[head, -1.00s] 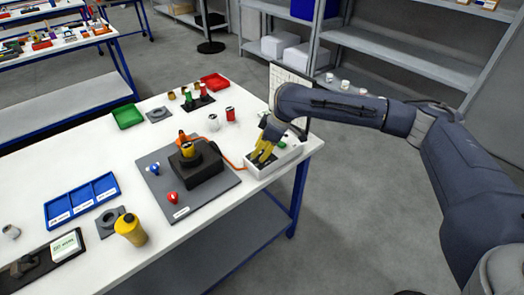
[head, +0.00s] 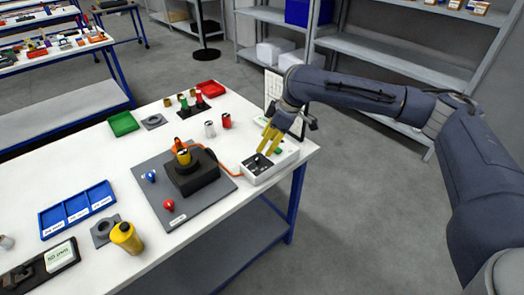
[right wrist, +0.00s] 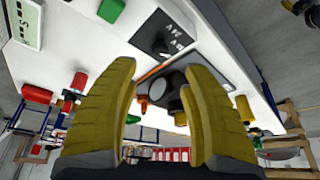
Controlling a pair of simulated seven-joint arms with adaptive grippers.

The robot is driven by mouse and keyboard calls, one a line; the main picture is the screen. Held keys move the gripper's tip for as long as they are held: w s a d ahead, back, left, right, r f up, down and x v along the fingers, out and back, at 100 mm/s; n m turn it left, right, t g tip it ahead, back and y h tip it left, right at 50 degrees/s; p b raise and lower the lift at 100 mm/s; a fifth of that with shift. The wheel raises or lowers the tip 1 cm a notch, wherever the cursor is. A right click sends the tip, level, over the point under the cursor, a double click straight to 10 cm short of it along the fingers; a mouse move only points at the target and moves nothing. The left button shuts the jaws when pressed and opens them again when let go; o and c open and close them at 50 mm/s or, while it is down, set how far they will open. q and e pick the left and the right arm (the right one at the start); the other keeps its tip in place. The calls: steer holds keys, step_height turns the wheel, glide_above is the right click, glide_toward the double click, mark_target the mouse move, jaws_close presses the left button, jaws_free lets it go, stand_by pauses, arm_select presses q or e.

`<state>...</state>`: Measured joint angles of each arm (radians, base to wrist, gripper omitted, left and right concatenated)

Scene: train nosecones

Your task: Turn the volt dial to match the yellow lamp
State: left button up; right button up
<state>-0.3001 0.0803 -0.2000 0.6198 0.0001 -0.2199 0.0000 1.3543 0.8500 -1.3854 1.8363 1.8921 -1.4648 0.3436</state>
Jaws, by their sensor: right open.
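A white box (head: 285,158) with a dark panel on its top (head: 256,163) stands at the right edge of the table. The dark panel with pale markings also shows in the right wrist view (right wrist: 164,36). The volt dial's pointer is too small to read, and I cannot make out a lit yellow lamp. My right gripper (head: 266,149) is above the box, with its yellow fingers pointing down. In the right wrist view its fingers (right wrist: 162,68) are apart with nothing between them. My left gripper is out of view.
An orange cable (head: 226,170) runs from the box to a black fixture (head: 194,178) on a grey plate, holding a yellow cylinder. Blue and red knobs sit on the plate. A white chart (head: 272,90) stands behind the box. Small cans (head: 227,121) and trays are farther left.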

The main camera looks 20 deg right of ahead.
steer(key=shift+v, duration=2.15)
steer(key=shift+o, duration=0.2)
steer(key=shift+a, duration=0.1)
steer(key=shift+r, duration=0.1)
steer(key=shift+c, duration=0.3)
